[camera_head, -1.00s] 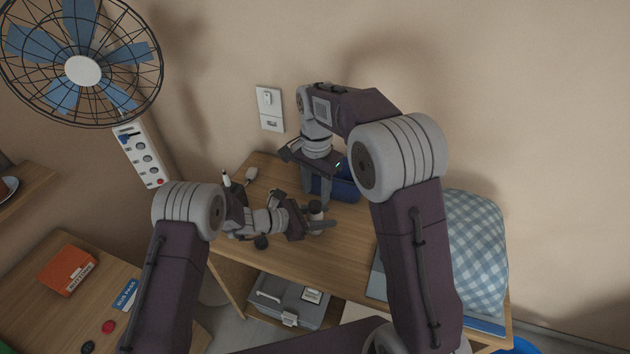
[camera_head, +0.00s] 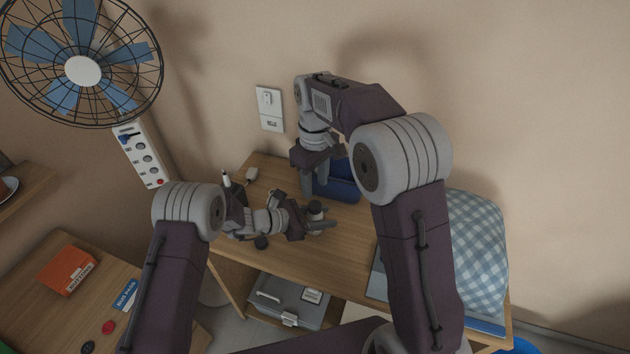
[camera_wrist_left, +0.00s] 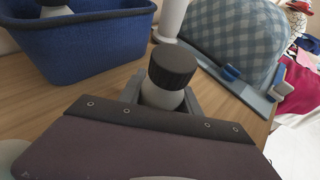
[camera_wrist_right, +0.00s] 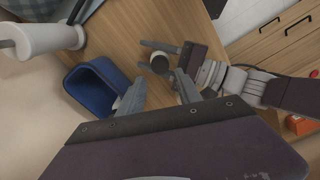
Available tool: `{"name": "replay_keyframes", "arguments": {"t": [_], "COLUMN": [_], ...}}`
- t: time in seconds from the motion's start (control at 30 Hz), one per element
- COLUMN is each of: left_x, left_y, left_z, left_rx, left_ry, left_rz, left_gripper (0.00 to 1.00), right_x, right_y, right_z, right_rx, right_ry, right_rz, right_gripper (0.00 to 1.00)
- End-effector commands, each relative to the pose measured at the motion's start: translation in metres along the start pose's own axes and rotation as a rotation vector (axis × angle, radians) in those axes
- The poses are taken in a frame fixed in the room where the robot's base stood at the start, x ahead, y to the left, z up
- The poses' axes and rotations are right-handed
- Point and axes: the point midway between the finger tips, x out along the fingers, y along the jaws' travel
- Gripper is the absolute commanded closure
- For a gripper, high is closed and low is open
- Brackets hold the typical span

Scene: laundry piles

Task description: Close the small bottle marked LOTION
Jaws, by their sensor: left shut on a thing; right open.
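The small bottle (camera_wrist_left: 162,97) is white with a ribbed dark cap (camera_wrist_left: 173,66) on its top, seen in the left wrist view. The cap looks seated; I cannot tell how tightly. No label is readable. My left gripper (camera_head: 318,224) is shut around the bottle's body and holds it upright at the desk. In the right wrist view the capped bottle (camera_wrist_right: 160,63) is seen from above. My right gripper (camera_wrist_right: 159,82) is open and empty above and behind the bottle, apart from the cap, with its fingers pointing down.
A blue bin (camera_head: 343,183) stands just behind the grippers. A checked pillow (camera_head: 476,250) is at the right of the desk (camera_head: 300,262). The desk's front middle is clear.

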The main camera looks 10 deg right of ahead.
Motion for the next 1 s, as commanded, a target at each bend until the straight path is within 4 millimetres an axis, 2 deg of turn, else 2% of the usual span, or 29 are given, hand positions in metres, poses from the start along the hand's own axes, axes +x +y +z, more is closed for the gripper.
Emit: {"name": "replay_keyframes", "arguments": {"t": [0.43,0.6,0.87,0.93,1.0], "left_x": [0.0,0.0,0.0,0.0,0.0], "left_y": [0.0,0.0,0.0,0.0,0.0], "left_z": [0.0,0.0,0.0,0.0,0.0], "left_rx": [0.0,0.0,0.0,0.0,0.0], "left_ry": [0.0,0.0,0.0,0.0,0.0], "left_rz": [0.0,0.0,0.0,0.0,0.0], "left_gripper": [1.0,1.0,1.0,1.0,1.0], "right_x": [0.066,0.077,0.078,0.078,0.078], "right_y": [0.0,0.0,0.0,0.0,0.0], "right_z": [0.001,0.0,0.0,0.0,0.0], "right_rx": [0.002,0.002,0.002,0.002,0.002], "right_ry": [-0.003,0.0,0.0,0.0,0.0], "right_rz": [-0.001,0.0,0.0,0.0,0.0], "right_gripper": [0.59,0.59,0.59,0.73,0.92]}}
